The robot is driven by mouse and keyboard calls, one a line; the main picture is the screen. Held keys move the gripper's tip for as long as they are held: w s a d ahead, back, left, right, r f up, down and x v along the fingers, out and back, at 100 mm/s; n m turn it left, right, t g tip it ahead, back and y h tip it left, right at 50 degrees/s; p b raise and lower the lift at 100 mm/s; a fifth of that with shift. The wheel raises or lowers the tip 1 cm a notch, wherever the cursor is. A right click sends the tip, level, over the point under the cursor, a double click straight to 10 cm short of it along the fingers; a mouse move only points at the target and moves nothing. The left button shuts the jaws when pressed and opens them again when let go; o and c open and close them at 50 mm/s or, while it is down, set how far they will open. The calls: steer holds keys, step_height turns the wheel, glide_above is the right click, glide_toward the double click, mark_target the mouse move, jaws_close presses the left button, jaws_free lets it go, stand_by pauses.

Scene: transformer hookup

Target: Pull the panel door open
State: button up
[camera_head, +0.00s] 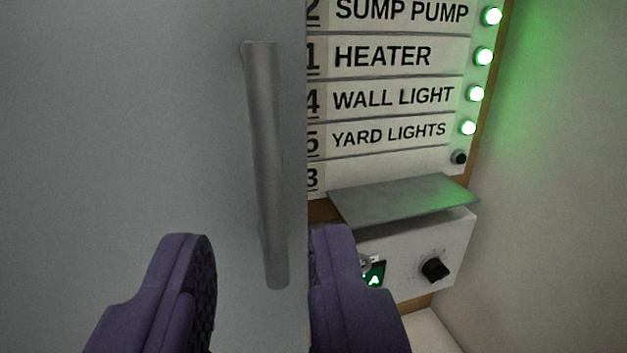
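The panel door (130,130) is a flat grey sheet filling the left half of the view. Its right edge stands clear of the labelled board (400,75) and hides that board's left part. A vertical grey bar handle (266,160) sits near that edge. My gripper (258,238) has two purple fingers, spread wide apart. The lower end of the handle shows between the fingers in the picture. I see no finger touching it, and the depth between them is hard to tell.
Board rows read sump pump, heater, wall light and yard lights, with green lamps (484,57) lit and one dark lamp (459,158) at the bottom. Below are a grey shelf (400,198) and a white box with a black knob (435,269). A pale wall (560,200) stands right.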

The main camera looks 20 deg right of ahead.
mark_target(271, 197)
steer(key=w, duration=0.2)
steer(key=w+d, duration=0.1)
steer(key=w, duration=0.3)
steer(key=shift+w+d, duration=0.25)
steer(key=shift+w, duration=0.05)
jaws_close()
